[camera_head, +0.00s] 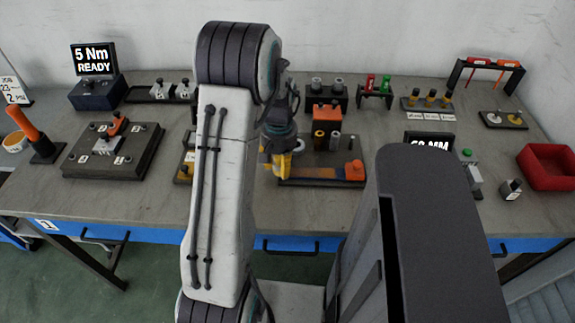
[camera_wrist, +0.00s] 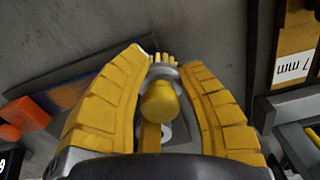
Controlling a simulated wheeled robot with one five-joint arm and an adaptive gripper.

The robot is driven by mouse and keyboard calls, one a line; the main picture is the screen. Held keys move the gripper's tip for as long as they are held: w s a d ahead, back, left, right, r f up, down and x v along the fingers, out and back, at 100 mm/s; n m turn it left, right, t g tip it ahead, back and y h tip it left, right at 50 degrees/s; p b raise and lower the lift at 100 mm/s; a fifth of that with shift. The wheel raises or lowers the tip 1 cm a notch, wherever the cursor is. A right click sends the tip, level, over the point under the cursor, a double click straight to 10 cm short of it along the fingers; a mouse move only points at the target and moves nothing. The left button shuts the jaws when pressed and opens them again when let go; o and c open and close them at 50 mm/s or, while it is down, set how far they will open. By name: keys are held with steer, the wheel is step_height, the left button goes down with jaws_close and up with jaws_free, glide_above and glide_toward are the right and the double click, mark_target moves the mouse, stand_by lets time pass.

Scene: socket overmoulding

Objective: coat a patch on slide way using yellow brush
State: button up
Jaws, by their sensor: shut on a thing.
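My gripper (camera_head: 279,162) reaches down over the middle of the bench, partly hidden by my arm. In the wrist view its yellow fingers (camera_wrist: 165,66) are shut around the yellow brush (camera_wrist: 160,101); its round yellow handle end faces the camera and pale yellow bristles show beyond the fingertips. What seems to be the slide way (camera_head: 325,172) is a low strip with an orange-brown patch and an orange block (camera_head: 354,169) at its right end. In the wrist view the strip (camera_wrist: 66,94) lies left of the gripper. Whether the bristles touch anything cannot be told.
A rack with an orange block (camera_head: 326,117) and small cylinders stands behind the strip. A display (camera_head: 430,142) and a red bin (camera_head: 547,167) are to the right. A dark fixture plate (camera_head: 85,163) lies left.

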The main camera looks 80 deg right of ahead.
steer(key=shift+w, duration=0.15)
steer(key=shift+r, duration=0.1)
steer(key=shift+r+p, duration=2.2)
steer(key=shift+r, duration=0.8)
steer(key=shift+r+p, duration=1.1)
steer(key=shift+r, duration=0.4)
steer(key=shift+w+d+f, duration=0.1)
steer(key=shift+w, duration=0.05)
